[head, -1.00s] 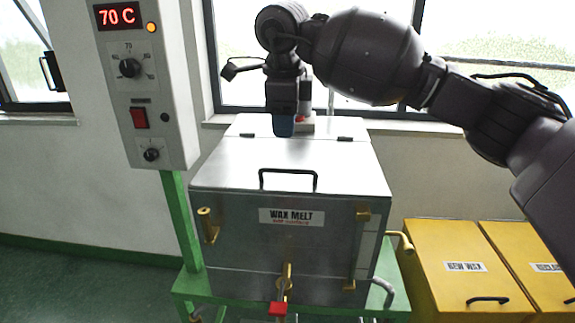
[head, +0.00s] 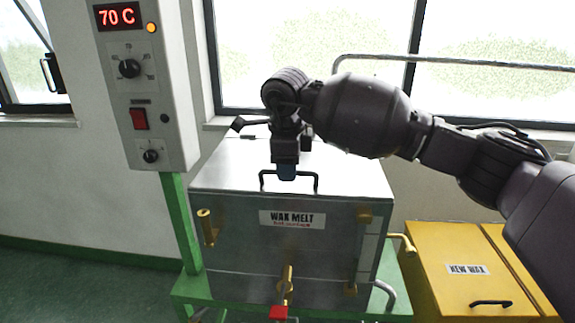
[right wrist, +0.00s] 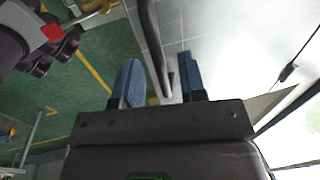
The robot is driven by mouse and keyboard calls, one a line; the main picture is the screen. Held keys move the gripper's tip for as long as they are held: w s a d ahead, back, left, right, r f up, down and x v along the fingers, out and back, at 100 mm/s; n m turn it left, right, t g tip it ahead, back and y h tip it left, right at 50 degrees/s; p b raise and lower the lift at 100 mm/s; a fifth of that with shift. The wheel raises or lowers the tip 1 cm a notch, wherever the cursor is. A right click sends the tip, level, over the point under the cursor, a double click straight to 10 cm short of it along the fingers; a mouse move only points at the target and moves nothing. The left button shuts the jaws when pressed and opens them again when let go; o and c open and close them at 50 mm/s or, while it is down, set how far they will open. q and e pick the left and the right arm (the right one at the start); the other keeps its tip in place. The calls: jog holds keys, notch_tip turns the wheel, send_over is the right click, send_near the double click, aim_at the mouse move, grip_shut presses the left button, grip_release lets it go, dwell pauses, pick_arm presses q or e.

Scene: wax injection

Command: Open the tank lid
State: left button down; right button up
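The wax melt tank (head: 245,245) is a silver box with a flat, closed lid (head: 350,175) on top. The dark lid handle (head: 317,181) stands near the lid's front edge. My right gripper (head: 287,174) hangs pointing down over this handle. In the right wrist view my right gripper (right wrist: 158,65) is open, with its two blue fingers apart. The handle bar (right wrist: 153,45) runs between the fingertips there, with gaps showing on both sides. My left gripper is in neither view.
A control box (head: 142,85) reading 70 C stands on a green post to the left. Yellow bins (head: 445,290) stand to the right of the tank. Windows (head: 300,50) are behind it. A brass valve with a red handle (head: 278,312) is at the tank's front.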

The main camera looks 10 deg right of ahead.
jog(key=shift+c, duration=0.3)
grip_shut()
jog(key=shift+r, duration=0.1)
